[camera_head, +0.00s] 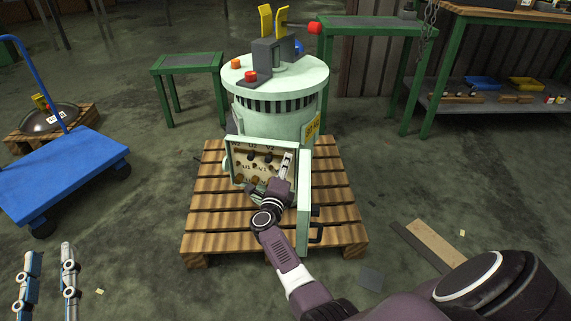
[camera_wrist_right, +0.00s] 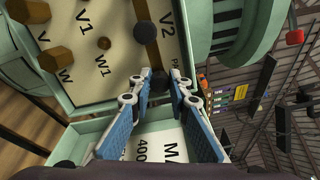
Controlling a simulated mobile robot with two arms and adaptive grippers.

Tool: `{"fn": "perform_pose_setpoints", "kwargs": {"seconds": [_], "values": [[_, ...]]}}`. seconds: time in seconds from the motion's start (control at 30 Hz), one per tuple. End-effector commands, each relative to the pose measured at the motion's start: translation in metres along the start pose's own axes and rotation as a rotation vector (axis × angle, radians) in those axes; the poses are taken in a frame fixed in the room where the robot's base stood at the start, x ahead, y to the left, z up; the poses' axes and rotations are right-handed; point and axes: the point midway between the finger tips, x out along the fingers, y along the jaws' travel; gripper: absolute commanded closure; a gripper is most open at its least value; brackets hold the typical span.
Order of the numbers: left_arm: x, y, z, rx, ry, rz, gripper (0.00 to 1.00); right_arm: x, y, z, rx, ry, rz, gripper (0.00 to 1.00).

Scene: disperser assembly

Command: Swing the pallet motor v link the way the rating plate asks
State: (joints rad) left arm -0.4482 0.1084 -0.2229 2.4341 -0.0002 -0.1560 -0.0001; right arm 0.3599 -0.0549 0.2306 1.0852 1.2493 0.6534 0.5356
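The pale green motor (camera_head: 275,115) stands on a wooden pallet (camera_head: 200,235). Its open terminal box (camera_head: 232,165) faces me, with posts and labels such as V1 and V2. The right wrist view shows labels W, V, V1, W1 and V2 on its cream board (camera_wrist_right: 110,60). My right gripper (camera_head: 287,160) is at the board's right side. Its fingertips (camera_wrist_right: 163,78) are apart below the V2 post (camera_wrist_right: 145,28), with a dark round part between them; whether they grip it is unclear. My left gripper (camera_head: 46,265) is open and empty at bottom left.
A white plate (camera_wrist_right: 145,148) reading partly "400" lies behind the right fingers. A yellow plate (camera_head: 312,128) is on the motor's side. The box's open door (camera_head: 304,190) stands beside my right gripper. A blue cart (camera_head: 65,175) stands left; planks (camera_head: 435,243) lie right.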

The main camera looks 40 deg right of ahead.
Motion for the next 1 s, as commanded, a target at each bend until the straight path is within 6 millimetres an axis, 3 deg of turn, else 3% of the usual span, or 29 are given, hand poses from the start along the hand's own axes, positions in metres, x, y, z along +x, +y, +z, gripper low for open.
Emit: {"fn": "perform_pose_setpoints", "kwargs": {"seconds": [0.17,0.53,1.0], "values": [[0.0,0.0,0.0,0.0,0.0,0.0,0.71,0.0,0.0,0.0,-0.001,-0.001,0.001,0.65],[-0.001,0.001,0.005,-0.001,0.004,0.002,0.71,0.0,0.003,-0.001,0.023,-0.001,-0.001,0.65],[-0.018,0.0,0.069,0.0,0.002,0.001,0.71,0.0,0.031,-0.005,0.402,-0.002,-0.002,0.65]]}}
